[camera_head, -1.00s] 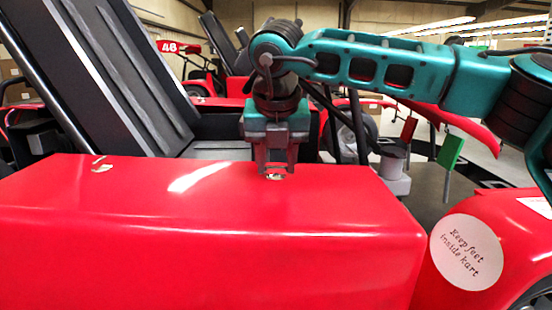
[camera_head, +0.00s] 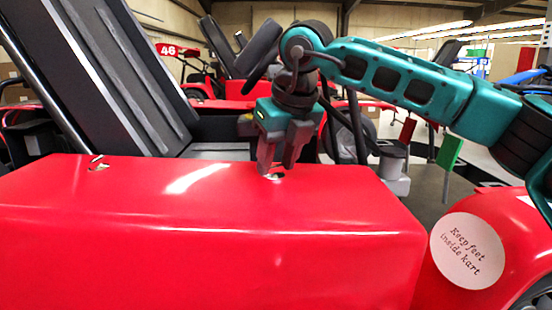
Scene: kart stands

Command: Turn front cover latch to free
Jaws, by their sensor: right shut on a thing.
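The red front cover (camera_head: 200,240) fills the lower left of the head view. A small metallic latch (camera_head: 274,177) sits near the back edge of its top, right of centre. My right gripper (camera_head: 275,170) points down at this latch and is shut on it, with its fingers hiding most of the latch. The gripper is tilted and turned. A second small latch (camera_head: 98,165) shows on the cover's top at the left, with nothing touching it. My left gripper is not in view.
A black seat (camera_head: 105,75) stands behind the cover on the left. A green tag (camera_head: 449,152), a grey post (camera_head: 394,165) and a red fender with a round white label (camera_head: 467,251) are at the right. Another red kart (camera_head: 180,50) stands in the background.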

